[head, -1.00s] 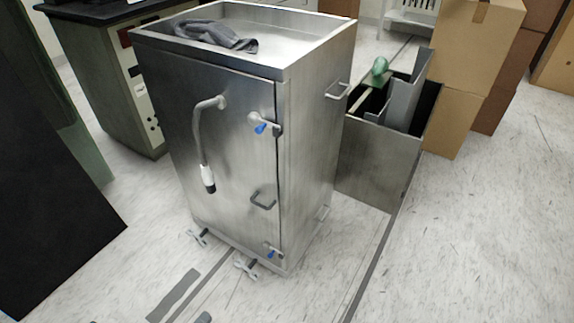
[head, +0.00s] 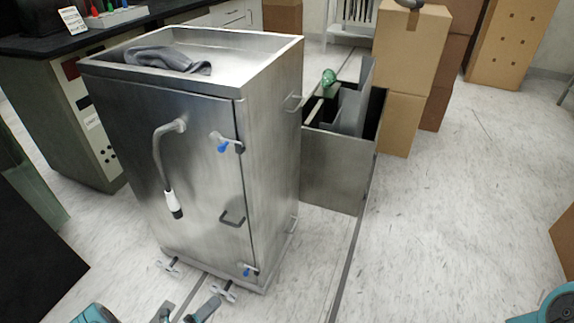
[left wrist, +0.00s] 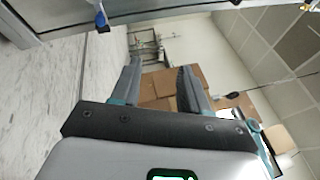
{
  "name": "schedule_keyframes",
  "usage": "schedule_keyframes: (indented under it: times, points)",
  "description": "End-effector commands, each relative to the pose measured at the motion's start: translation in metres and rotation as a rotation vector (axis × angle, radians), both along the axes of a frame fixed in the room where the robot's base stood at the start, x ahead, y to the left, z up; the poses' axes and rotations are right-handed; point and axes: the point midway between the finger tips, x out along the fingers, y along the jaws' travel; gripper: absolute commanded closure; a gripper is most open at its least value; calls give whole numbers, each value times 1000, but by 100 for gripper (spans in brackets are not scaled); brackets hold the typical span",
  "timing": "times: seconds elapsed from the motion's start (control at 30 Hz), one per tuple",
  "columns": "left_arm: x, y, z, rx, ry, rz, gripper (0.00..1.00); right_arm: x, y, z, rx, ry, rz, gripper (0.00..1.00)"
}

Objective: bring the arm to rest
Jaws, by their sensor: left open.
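My left gripper (head: 187,309) shows at the bottom edge of the head view, low in front of a steel cabinet (head: 190,180). Its two fingers are apart with nothing between them. In the left wrist view the same open gripper (left wrist: 160,78) points across the room, with bare air between the fingers. The cabinet's door is shut, with a hose and blue-tipped latches on it. A teal part of my right arm (head: 548,308) shows at the lower right; its gripper is out of sight.
A grey cloth (head: 165,60) lies in the cabinet's top tray. A metal bin (head: 335,170) with a green item stands behind right, near cardboard boxes (head: 410,50). A dark panel (head: 35,250) stands at left.

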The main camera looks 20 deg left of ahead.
Motion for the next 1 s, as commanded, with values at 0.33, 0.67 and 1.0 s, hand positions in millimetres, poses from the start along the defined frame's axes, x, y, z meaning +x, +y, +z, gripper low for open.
schedule_keyframes:
  times: [0.33,0.67,1.0]
  points:
    - [138,-167,116,-293,503,-152,55,0,0,0,0,0,0,100]
    - [-2,-222,76,-1111,1613,556,55,0,0,0,0,0,0,100]
    - [-113,-214,53,-1738,1839,1436,55,0,0,0,0,0,0,100]
